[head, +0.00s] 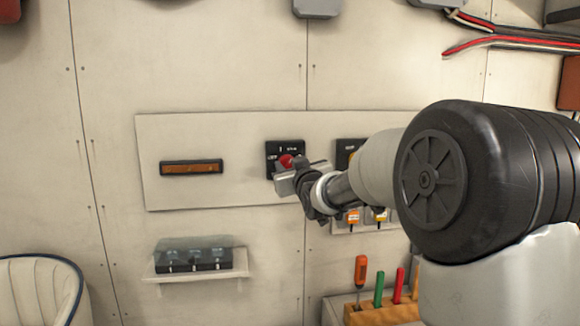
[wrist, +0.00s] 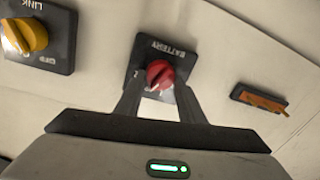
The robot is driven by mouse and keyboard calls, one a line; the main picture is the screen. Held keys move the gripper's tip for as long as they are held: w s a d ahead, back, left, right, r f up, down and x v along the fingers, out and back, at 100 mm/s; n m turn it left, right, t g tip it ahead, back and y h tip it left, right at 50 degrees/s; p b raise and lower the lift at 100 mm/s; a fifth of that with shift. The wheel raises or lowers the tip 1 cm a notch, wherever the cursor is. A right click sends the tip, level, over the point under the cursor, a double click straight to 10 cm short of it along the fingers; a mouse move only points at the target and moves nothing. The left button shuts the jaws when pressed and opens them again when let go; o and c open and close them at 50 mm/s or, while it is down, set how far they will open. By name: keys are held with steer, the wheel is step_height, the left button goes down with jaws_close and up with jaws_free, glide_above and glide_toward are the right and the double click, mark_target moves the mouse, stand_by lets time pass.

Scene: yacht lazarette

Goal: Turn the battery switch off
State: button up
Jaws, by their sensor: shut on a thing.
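The battery switch is a black square plate (head: 284,147) with a red knob (head: 286,160) on the pale wall panel. In the wrist view the red knob (wrist: 160,72) sits between my two fingertips, and the black plate (wrist: 145,47) carries the word BATTERY, seen upside down. My gripper (wrist: 160,90) is shut on the red knob, one finger on each side. In the head view my gripper (head: 284,172) reaches the knob from the right and hides its lower part and the plate's bottom. I cannot tell the knob's exact setting.
A second switch with a yellow knob (wrist: 28,36), marked LINK, is beside it; my arm partly hides its plate (head: 350,147) in the head view. An orange-brown strip in a dark frame (head: 191,168) is at left. Below are a small shelf (head: 197,275) and a tool rack (head: 385,314).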

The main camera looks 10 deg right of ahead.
steer(key=shift+f+b, duration=0.1)
steer(key=shift+b, duration=0.25)
steer(key=n+b, duration=0.2)
steer(key=b, duration=0.1)
steer(key=shift+a+f+n+b, duration=0.1)
steer(key=shift+n+b, duration=0.2)
steer(key=shift+n, duration=0.1)
steer(key=n+b, duration=0.5)
steer(key=shift+a+g, duration=0.1)
steer(key=shift+g, duration=0.2)
steer(key=n+b, duration=0.2)
steer(key=n, duration=0.2)
steer(key=shift+n+h+b, duration=0.3)
steer(key=shift+b, duration=0.1)
steer(key=n+b, duration=0.1)
steer(key=n, duration=0.3)
steer(key=shift+a+h+b, duration=0.1)
steer(key=shift+h+b, duration=0.2)
steer(key=shift+b, duration=0.05)
steer(key=shift+r+n, duration=0.2)
steer(key=shift+n, duration=0.2)
steer(key=o, duration=1)
steer(key=shift+o, duration=0.2)
steer(key=shift+f, duration=0.1)
